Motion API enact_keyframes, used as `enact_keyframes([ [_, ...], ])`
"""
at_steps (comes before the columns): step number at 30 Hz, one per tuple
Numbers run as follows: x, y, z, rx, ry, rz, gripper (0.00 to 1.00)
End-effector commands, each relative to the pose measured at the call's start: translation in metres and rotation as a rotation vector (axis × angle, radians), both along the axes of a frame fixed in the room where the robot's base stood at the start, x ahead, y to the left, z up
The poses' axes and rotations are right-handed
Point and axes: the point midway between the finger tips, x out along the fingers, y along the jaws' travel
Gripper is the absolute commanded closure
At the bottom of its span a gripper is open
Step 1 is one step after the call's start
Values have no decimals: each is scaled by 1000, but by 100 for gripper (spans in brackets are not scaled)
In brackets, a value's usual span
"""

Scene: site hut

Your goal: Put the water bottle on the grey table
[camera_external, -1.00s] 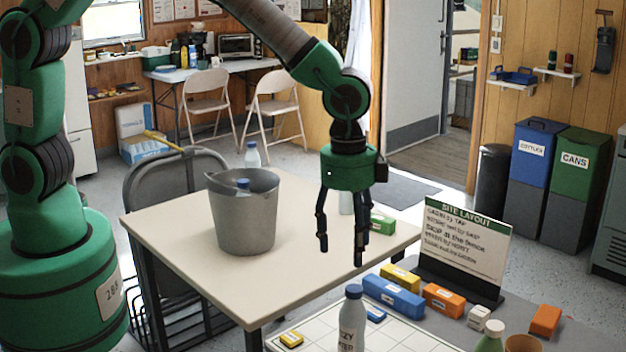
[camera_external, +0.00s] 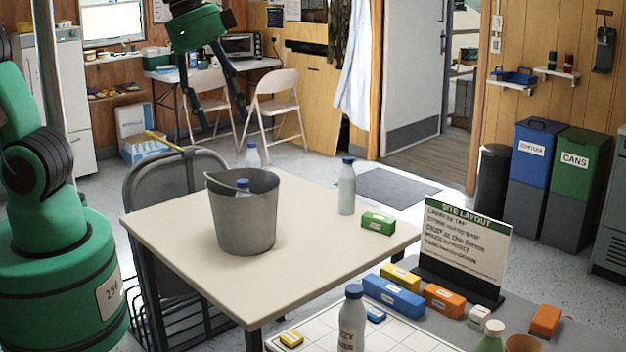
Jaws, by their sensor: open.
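Several pale bottles with blue caps are in view. One bottle (camera_external: 347,190) stands upright at the beige table's far edge, another (camera_external: 252,156) stands behind the grey bucket, and one (camera_external: 242,186) is inside the bucket, mostly hidden by its wall. A labelled bottle (camera_external: 352,325) stands at the front, its base cut off by the frame. The lettering is only partly readable. The front right table has a grey surface (camera_external: 408,325). My gripper (camera_external: 222,122) is open and empty, high above and behind the bucket, apart from every bottle.
The grey bucket (camera_external: 245,225) stands on the beige table (camera_external: 310,265) beside a green box (camera_external: 378,223).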

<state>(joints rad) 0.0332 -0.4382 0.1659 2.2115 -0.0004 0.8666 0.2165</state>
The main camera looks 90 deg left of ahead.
Motion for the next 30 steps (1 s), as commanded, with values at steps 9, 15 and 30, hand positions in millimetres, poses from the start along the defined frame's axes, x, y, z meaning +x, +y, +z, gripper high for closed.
enact_keyframes([
  [9,-89,10,21,-53,-100,146,37],
  [15,-125,14,21,-79,-140,208,37],
  [30,-137,15,18,-90,-154,232,37],
])
